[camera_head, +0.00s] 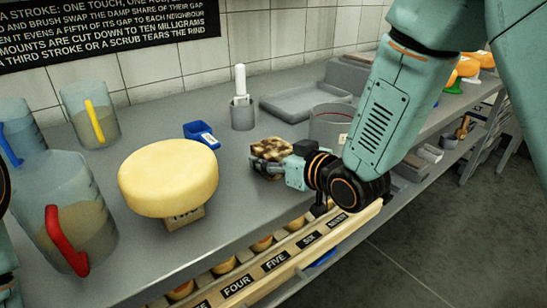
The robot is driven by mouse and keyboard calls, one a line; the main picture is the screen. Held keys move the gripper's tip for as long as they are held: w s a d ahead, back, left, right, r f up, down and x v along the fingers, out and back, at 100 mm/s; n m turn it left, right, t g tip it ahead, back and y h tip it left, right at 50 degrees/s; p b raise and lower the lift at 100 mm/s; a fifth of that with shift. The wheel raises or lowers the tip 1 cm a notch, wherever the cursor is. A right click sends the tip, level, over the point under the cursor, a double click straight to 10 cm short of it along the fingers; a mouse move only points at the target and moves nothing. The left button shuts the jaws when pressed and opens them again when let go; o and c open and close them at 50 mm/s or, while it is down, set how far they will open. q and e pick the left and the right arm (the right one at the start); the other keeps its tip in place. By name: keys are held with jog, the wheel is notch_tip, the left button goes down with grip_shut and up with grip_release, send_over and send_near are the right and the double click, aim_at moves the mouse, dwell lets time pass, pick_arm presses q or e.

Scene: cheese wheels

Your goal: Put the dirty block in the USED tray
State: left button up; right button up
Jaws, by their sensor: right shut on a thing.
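A mottled brown and cream block (279,145), which looks dirty, is at the middle of the grey bench. My right gripper (262,160) is at its near side, shut on it, and the fingers hide its lower part. I cannot tell whether the block touches the bench. A shallow grey tray (277,107) lies farther back; I see no readable label on it, so I cannot tell if it is the USED tray. My left gripper is not in view.
A pale cheese wheel (168,176) sits on a small stand to the left. Jugs with yellow (97,122) and red (66,240) handles stand farther left. A small blue dustpan-like tray (201,134), a white-handled tool in a grey holder (242,112) and a grey round pot (330,128) surround the block.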

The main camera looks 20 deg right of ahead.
jog(key=shift+s, duration=0.1)
jog(key=shift+a, duration=0.1)
jog(key=shift+f, duration=0.2)
jog(key=o, duration=1)
jog(key=shift+o, duration=1.1)
